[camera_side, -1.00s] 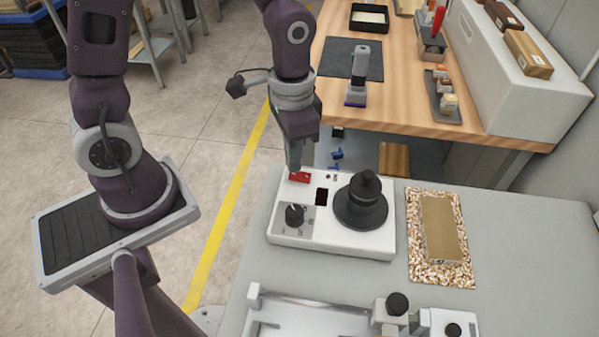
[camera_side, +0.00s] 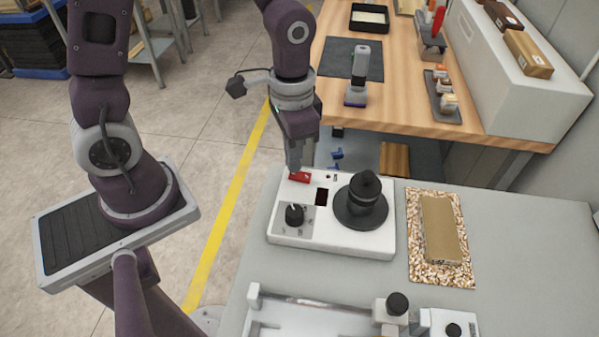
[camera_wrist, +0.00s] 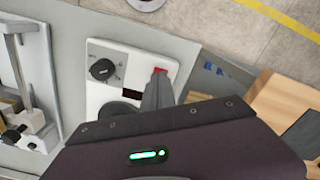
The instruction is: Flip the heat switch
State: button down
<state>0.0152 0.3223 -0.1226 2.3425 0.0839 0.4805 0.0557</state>
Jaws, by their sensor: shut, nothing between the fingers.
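The red heat switch (camera_side: 299,177) sits at the back left of a white hotplate unit (camera_side: 340,240). My gripper (camera_side: 294,168) is shut, with nothing in it, and its fingertips are at the switch, seeming to touch it. I cannot tell which way the switch is set. A black knob (camera_side: 294,214) and a small dark display (camera_side: 321,197) are also on the unit.
A black round piece (camera_side: 361,203) stands on the unit's right side. A tan block lies on a speckled board (camera_side: 462,262) to the right. A metal frame device (camera_side: 320,318) is at the front. A wooden bench (camera_side: 420,95) stands behind.

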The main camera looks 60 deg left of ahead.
jog(key=shift+f, duration=0.9)
dwell(0.6)
jog(key=shift+r, duration=3.55)
jog(key=s+a+r+n+t, duration=0.3)
jog(key=s+r+t, duration=0.2)
jog(key=s+r, duration=0.6)
jog(key=shift+r+t, duration=0.25)
jog(key=shift+t, duration=0.05)
